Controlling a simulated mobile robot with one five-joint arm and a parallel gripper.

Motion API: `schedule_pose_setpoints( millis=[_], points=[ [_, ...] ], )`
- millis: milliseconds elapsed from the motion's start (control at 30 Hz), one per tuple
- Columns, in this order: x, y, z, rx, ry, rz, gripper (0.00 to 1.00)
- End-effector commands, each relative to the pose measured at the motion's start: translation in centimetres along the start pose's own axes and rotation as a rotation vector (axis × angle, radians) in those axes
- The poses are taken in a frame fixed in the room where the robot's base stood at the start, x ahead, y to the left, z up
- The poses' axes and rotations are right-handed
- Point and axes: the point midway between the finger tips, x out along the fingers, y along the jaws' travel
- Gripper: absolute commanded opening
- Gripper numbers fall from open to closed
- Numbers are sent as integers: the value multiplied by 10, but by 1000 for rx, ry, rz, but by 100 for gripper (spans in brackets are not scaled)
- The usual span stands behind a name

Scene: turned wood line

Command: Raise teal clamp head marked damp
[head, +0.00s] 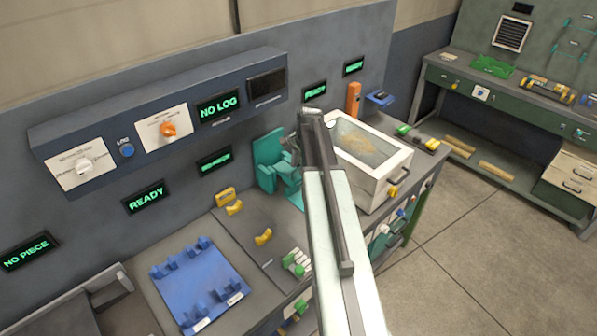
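A teal clamp (267,160) stands on the bench against the grey back panel, left of the clear-topped box. It has an upright back and a lower part in front. My arm covers its right side, and I cannot read a "damp" mark on it. My gripper (291,148) is small and dark at the far end of my arm, at the clamp's right edge in the picture. I cannot tell whether it touches the clamp, or whether its fingers are open or shut.
A white-framed box (372,160) with a clear top stands right of my arm. A blue fixture plate (200,283) lies on the bench at front left, with yellow pieces (263,237) nearby. The overhead panel (160,125) has knobs and a "NO LOG" display (219,106). Floor at right is clear.

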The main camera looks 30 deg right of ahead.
Motion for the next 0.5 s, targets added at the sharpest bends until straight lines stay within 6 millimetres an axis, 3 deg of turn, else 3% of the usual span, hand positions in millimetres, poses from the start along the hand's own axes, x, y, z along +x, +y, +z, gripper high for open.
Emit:
schedule_pose_setpoints(
  millis=[133, 233, 267, 500],
  points=[
    [-2, 0, 0, 0, 0, 0, 31],
    [-2, 0, 0, 0, 0, 0, 3],
    [-2, 0, 0, 0, 0, 0, 0],
    [-2, 0, -1, 1, 0, 1, 0]
  ],
)
